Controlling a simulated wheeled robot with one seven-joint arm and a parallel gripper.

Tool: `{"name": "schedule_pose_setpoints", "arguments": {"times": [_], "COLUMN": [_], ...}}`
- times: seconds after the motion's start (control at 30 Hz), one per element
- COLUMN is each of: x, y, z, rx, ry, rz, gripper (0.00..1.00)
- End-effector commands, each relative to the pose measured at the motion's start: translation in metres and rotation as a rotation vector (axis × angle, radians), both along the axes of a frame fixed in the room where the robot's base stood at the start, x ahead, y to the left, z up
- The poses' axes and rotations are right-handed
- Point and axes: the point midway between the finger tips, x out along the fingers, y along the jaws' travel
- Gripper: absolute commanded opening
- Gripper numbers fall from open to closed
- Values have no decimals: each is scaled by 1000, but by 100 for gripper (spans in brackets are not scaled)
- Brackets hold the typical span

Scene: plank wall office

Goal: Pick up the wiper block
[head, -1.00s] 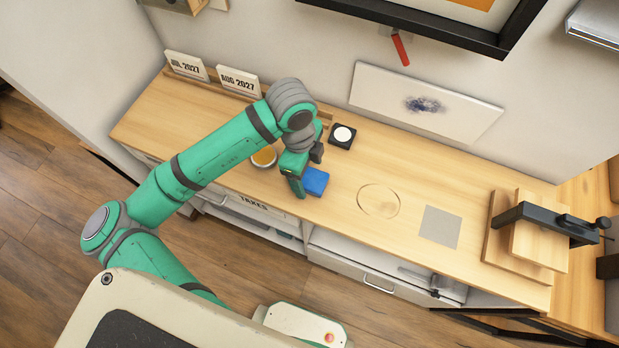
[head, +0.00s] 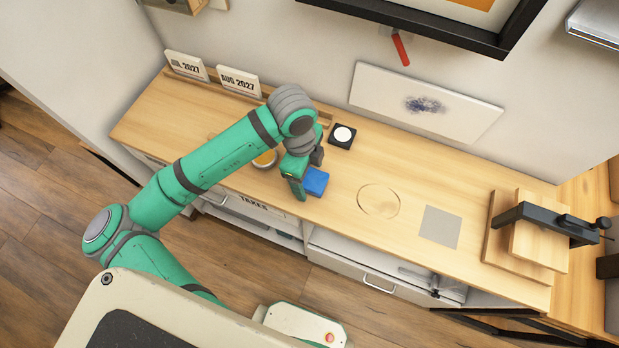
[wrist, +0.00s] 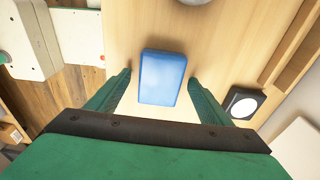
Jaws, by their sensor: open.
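The wiper block is most likely the blue block (head: 316,181) lying on the wooden desk top (head: 330,222). In the wrist view the blue block (wrist: 161,77) lies flat between and just beyond my two fingertips. My gripper (wrist: 158,85) is open, with one green finger on each side of the block and a gap to each. In the head view my gripper (head: 300,190) is just left of the block and hides part of it. I cannot tell the exact height of the fingertips above the desk.
A black square with a white disc (head: 343,135) sits behind the block. A round yellow-topped dish (head: 264,159) is left of my gripper. A ring mark (head: 379,201) and a grey square (head: 440,226) lie to the right. A smudged white board (head: 426,103) leans at the wall.

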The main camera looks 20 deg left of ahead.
Motion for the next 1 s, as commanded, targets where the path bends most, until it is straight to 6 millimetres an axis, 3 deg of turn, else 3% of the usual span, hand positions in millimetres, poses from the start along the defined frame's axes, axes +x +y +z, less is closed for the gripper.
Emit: {"name": "schedule_pose_setpoints", "arguments": {"times": [0.17, 0.37, 0.4, 0.77, 1.0], "x": [0, 0, 0, 0, -1], "y": [0, 0, 0, 0, 6], "z": [0, 0, 0, 3, 20], "rx": [0, 0, 0, 0, 2], "ry": [0, 0, 0, 0, -1], "rz": [0, 0, 0, 0, 13], "gripper": [73, 30, 27, 27, 27]}}
